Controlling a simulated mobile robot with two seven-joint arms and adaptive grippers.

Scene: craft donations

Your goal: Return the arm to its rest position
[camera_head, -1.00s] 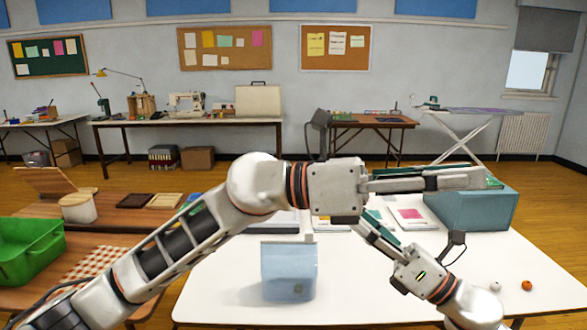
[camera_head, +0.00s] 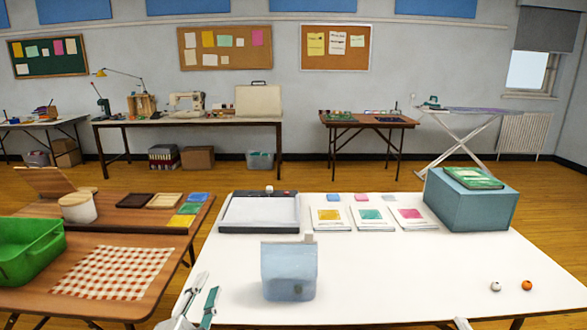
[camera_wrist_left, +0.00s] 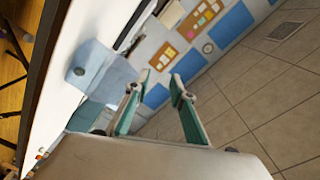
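My left gripper (camera_head: 209,283) is low at the near left edge of the white table in the head view. Its two fingers point up and away, apart from each other. In the left wrist view the gripper (camera_wrist_left: 161,78) shows its fingers open with nothing between them. The rest of the left arm is out of the head view. My right gripper is not in view; only a small white piece, perhaps of my right arm, shows at the bottom edge.
A translucent blue container (camera_head: 288,272) stands on the white table (camera_head: 400,275), right of my left gripper. A teal box (camera_head: 470,208) with a green book (camera_head: 472,178) is at the far right. White (camera_head: 495,286) and orange (camera_head: 527,285) balls lie near right. A green bin (camera_head: 30,250) stands left.

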